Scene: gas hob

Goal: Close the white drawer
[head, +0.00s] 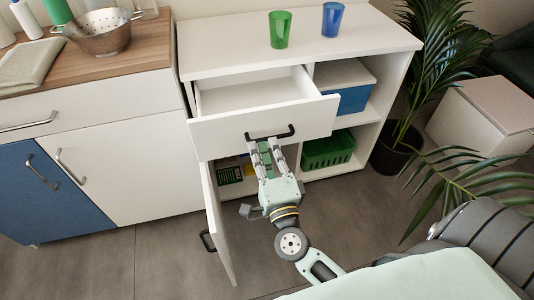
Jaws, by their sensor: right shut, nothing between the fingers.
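The white drawer (222,132) is pulled out of a white cabinet and its inside is empty where I can see it. A black bar handle (290,131) runs along its front. My right gripper (264,146) is shut with nothing between its fingers. Its fingertips are at the handle, just below it or touching it; I cannot tell which. My left gripper is not in view.
A white door (217,225) below the drawer stands open. A green cup (280,29) and a blue cup (332,18) stand on the cabinet top (230,50). Shelves with a green basket (328,150) are at right. A potted plant (397,148) stands further right.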

